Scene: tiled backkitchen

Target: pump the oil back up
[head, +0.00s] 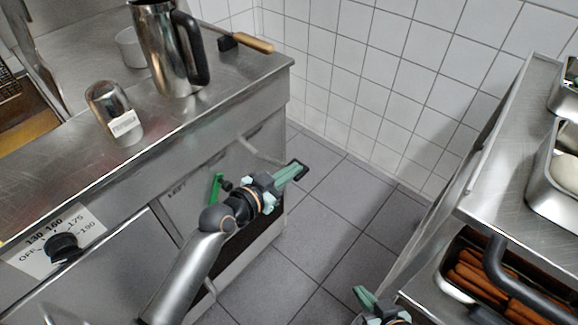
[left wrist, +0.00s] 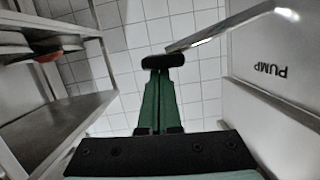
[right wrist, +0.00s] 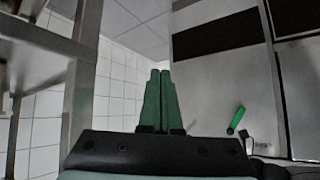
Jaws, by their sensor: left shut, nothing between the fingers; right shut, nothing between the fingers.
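The pump lever is a thin metal bar (left wrist: 225,30) reaching out from a steel panel marked PUMP (left wrist: 270,70). Its black end knob (left wrist: 163,61) lies across the tips of my left gripper (left wrist: 159,78) in the left wrist view. The lever (head: 257,153) also shows in the head view, beside the fryer cabinet's end. My left gripper (head: 293,172) is shut there, close against the knob; I cannot tell whether they touch. My right gripper (head: 364,297) is shut and empty, low in the aisle, and shows in the right wrist view (right wrist: 160,76).
A green valve handle (head: 215,187) sticks out of the fryer front, left of my left gripper. A steel jug (head: 168,50) and a labelled shaker (head: 115,112) stand on the counter. A steel cart (head: 515,140) stands at right. Tiled floor (head: 325,215) between is clear.

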